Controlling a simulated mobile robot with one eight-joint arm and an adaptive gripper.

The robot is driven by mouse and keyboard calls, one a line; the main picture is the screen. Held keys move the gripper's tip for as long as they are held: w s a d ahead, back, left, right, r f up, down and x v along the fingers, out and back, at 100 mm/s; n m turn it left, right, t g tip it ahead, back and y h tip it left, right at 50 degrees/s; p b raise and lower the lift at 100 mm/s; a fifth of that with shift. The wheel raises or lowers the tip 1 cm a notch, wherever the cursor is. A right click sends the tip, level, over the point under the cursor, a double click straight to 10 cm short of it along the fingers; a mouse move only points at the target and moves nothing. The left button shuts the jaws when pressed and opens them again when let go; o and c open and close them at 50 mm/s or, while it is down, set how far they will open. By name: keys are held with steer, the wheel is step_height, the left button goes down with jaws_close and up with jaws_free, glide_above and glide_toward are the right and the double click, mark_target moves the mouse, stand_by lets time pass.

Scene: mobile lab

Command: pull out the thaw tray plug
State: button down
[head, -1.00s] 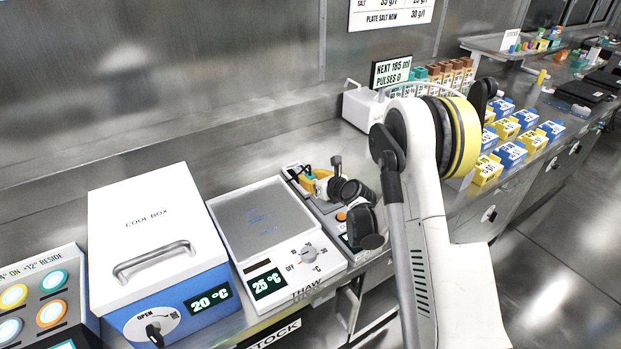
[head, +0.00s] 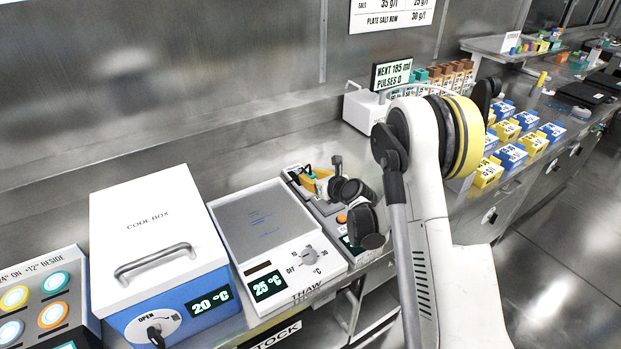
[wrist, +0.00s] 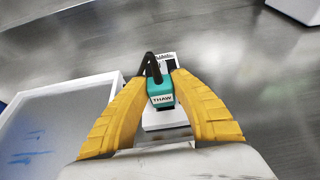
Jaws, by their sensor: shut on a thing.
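The thaw tray plug (wrist: 160,91) is a teal block labelled THAW with a black cable curving off its top. My gripper (wrist: 160,84) has its yellow fingers on both sides of the plug, shut on it. White socket parts (wrist: 166,118) show close around the plug. I cannot tell whether the plug is seated in them. In the head view my gripper (head: 316,182) is small, behind the thaw tray's right side, and my arm partly hides it. The thaw tray (head: 262,222) has a grey plate, a dial and a 25 °C display. Its edge also shows in the wrist view (wrist: 62,92).
The cool box (head: 150,225), reading 20 °C, stands left of the thaw tray. A panel of coloured buttons (head: 38,300) is at the far left. A white dispenser (head: 362,108) stands behind my arm, with blue and yellow boxes (head: 510,155) to the right. The wall runs behind the bench.

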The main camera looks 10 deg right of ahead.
mark_target(311, 175)
steer(key=shift+r+p, duration=0.6)
steer(key=shift+r, duration=1)
